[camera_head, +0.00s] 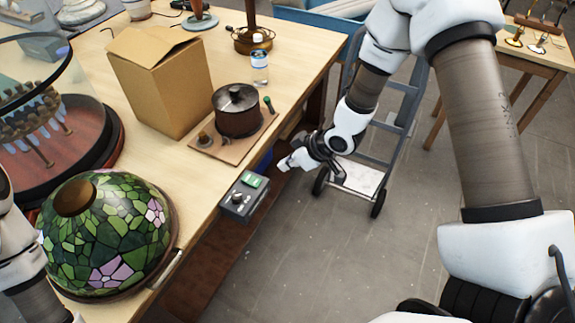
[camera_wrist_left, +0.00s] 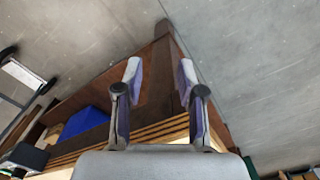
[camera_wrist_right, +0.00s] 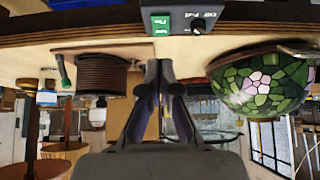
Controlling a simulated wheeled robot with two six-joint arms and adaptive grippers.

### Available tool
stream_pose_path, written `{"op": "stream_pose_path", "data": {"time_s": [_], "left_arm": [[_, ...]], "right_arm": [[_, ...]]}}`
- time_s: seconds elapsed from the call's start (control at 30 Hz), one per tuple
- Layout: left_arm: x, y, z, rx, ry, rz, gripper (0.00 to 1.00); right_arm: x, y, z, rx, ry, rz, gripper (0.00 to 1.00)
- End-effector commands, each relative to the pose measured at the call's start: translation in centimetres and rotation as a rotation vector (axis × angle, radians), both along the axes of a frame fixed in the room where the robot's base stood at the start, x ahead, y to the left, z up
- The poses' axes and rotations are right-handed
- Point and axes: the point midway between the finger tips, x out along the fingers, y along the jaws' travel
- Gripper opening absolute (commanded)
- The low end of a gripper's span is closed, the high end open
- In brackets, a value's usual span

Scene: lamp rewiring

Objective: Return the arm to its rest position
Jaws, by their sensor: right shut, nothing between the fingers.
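My right arm reaches down from the upper right in the head view. Its gripper (camera_head: 286,163) hangs just off the front edge of the workbench (camera_head: 290,90), behind the small control box (camera_head: 243,195). In the right wrist view the right gripper (camera_wrist_right: 164,72) has its fingers together with nothing between them. My left arm shows only in part at the lower left of the head view, its gripper out of frame. In the left wrist view the left gripper (camera_wrist_left: 159,75) is open and empty, with its fingers parted over the bench's brown lower woodwork and the floor.
A blue-grey step cart (camera_head: 395,125) stands close behind my right gripper. The grey floor (camera_head: 330,250) in front is clear.

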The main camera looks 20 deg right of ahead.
Motion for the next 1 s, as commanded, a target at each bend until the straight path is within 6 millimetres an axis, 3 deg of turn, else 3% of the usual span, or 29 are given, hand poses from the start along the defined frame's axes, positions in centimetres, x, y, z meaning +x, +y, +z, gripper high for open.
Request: {"op": "stream_pose_path", "data": {"time_s": [0.47,0.57,0.63,0.77,0.9,1.0], "left_arm": [[0.0,0.0,0.0,0.0,0.0,0.0,0.39],[0.0,0.0,-0.5,0.0,0.0,0.0,0.39],[0.0,0.0,-1.3,0.0,0.0,0.0,0.39],[0.0,0.0,-3.5,0.0,0.0,0.0,0.39],[0.0,0.0,-5.8,0.0,0.0,0.0,0.39],[0.0,0.0,-6.9,0.0,0.0,0.0,0.39]], "right_arm": [[-0.1,0.0,0.1,-0.001,0.001,0.0,0.0],[-0.6,0.0,-1.4,-0.002,0.021,0.001,0.0],[-1.9,0.3,-4.3,-0.009,0.066,0.012,0.0],[-8.1,1.5,-12.3,-0.027,0.24,0.015,0.0],[-18.2,2.1,-20.4,-0.054,0.496,-0.147,0.0],[-25.1,1.2,-23.4,-0.115,0.643,-0.341,0.0]]}}
